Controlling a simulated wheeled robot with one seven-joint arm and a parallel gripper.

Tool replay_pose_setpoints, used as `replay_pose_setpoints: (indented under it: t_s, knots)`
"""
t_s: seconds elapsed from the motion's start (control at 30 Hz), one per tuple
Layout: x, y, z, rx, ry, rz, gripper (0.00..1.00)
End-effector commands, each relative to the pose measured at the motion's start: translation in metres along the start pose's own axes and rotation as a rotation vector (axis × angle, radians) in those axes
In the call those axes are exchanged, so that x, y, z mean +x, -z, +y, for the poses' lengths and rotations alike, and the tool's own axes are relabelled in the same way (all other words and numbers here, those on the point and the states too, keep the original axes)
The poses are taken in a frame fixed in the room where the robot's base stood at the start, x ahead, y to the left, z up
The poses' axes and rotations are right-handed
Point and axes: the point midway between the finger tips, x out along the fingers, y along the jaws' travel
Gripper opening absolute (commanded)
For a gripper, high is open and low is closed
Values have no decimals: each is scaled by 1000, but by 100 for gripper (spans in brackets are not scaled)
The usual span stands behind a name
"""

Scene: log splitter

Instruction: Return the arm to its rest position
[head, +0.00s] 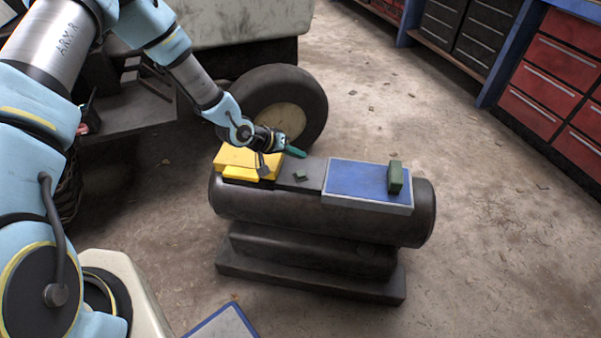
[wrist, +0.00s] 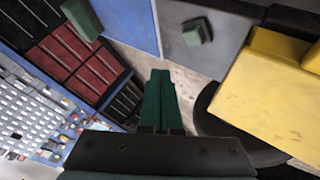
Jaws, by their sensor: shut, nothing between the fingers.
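My arm reaches in from the upper left of the head view.
A green block (head: 395,178) stands on the blue plate (head: 355,180). A small dark green piece (head: 301,176) lies on the grey strip. A large wheel (head: 305,95) stands behind the gripper. Red drawers (head: 548,90) line the upper right. The floor at right is clear.

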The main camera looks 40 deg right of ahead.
Motion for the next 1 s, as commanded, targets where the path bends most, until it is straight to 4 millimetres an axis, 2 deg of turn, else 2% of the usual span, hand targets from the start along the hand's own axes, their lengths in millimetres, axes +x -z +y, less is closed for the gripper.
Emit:
replay_pose_setpoints:
  t_s: [0.43,0.57,0.67,0.77,0.8,0.87,0.9,0.97,1.0]
  knots:
    - [-2,1,-2,1,5,0,0]
    - [-27,10,-20,2,69,-10,0]
    - [-72,20,-51,-7,177,-29,0]
    - [-134,26,-85,-38,315,-59,0]
    - [-161,26,-97,-55,369,-72,0]
    - [-202,23,-113,-89,445,-91,0]
    - [-229,20,-121,-116,493,-103,0]
    - [-270,12,-131,-161,562,-121,0]
    - [-297,6,-135,-194,604,-131,0]
